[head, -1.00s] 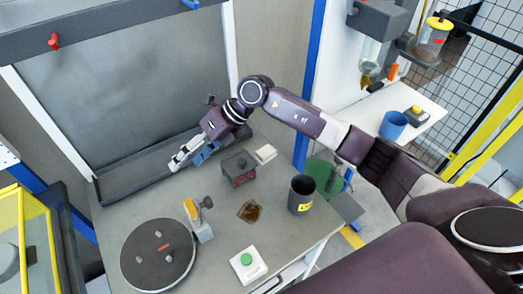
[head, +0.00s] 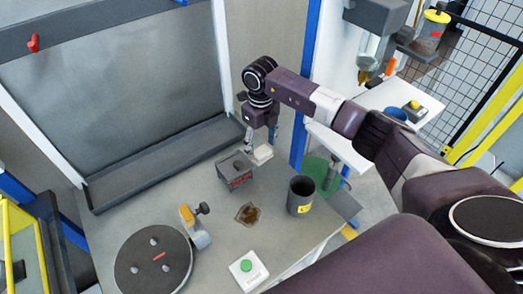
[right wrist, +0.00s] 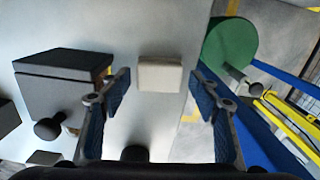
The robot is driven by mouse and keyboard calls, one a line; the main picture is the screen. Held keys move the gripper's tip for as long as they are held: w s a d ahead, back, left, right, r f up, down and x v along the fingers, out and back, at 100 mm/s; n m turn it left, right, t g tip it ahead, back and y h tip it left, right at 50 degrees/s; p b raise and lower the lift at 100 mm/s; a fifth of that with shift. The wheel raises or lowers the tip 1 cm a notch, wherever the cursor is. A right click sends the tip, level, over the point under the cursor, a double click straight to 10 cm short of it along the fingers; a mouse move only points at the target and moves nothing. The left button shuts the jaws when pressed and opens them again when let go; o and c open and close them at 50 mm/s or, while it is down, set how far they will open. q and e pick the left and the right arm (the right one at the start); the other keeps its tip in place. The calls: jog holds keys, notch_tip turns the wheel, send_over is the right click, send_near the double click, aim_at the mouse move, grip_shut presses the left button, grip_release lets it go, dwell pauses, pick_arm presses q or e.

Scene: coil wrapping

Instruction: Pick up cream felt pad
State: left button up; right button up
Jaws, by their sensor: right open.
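The cream felt pad (head: 262,154) is a small pale block lying on the grey worktable, just right of the dark box, in the head view. In the right wrist view the pad (right wrist: 160,75) lies ahead, framed between the two blue-padded fingers. My right gripper (head: 250,150) is at the pad in the head view, pointing down, its fingers partly in front of the dark box. In the right wrist view the gripper (right wrist: 160,95) is open and empty. I cannot tell its exact height above the pad. My left gripper is not in view.
The dark lidded box (head: 234,170) with a knob stands close left of the pad; it also shows in the right wrist view (right wrist: 62,85).

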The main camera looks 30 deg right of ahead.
aim_at(261, 150)
notch_tip(261, 150, down, 2)
jog(key=c, duration=0.9)
jog(key=shift+r, duration=0.15)
jog(key=shift+w+r, duration=0.1)
jog(key=shift+r, duration=0.55)
notch_tip(261, 150, up, 18)
jog(key=b, duration=0.4)
jog(key=shift+r, duration=0.25)
